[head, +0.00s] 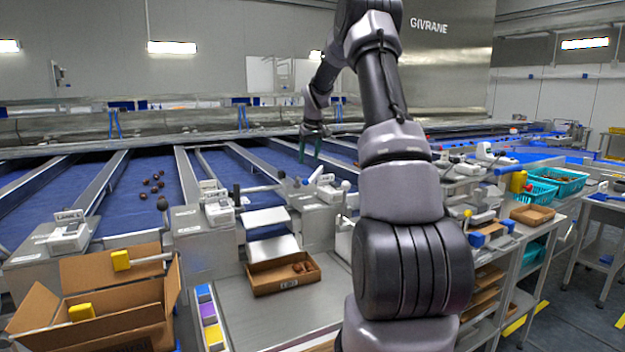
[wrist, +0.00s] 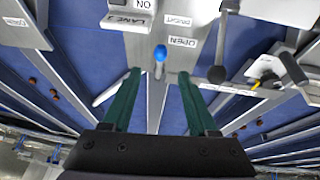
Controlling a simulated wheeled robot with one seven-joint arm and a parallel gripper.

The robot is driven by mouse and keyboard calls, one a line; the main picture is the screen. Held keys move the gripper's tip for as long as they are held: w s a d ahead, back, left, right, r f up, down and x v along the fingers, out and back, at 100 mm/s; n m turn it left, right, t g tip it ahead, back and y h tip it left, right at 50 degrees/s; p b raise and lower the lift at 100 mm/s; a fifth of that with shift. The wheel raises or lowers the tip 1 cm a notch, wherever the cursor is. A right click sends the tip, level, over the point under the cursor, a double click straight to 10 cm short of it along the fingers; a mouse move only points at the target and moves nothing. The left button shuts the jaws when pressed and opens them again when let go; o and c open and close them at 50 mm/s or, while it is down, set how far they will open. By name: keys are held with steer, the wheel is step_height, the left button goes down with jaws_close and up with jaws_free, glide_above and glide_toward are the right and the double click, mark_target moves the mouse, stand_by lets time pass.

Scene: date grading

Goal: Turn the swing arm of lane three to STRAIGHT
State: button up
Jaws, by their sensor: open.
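My gripper (head: 311,150) hangs over the lanes behind the lane controls, with its green fingers pointing down. In the wrist view the fingers of my gripper (wrist: 159,73) are spread apart, with nothing between them. A blue knob (wrist: 160,54) on a grey metal part lies just beyond the fingertips, between their lines, apart from both. Beside it is an OPEN label (wrist: 183,42); a smaller label (wrist: 178,20) above is hard to read. A lane label (wrist: 126,21), apparently LANE 3, is at the top. I cannot tell for certain which part is the swing arm or its setting.
A black-ended lever (wrist: 217,74) stands right of the fingers in the wrist view. Blue lanes run between metal dividers; dark dates lie on the left lane (head: 150,200). A shallow carton (head: 283,283) and an open box (head: 110,335) stand in front. Teal crates (head: 565,178) are at right.

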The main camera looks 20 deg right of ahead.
mark_target(306, 180)
steer(key=x, duration=1)
jaws_close()
stand_by(1.2)
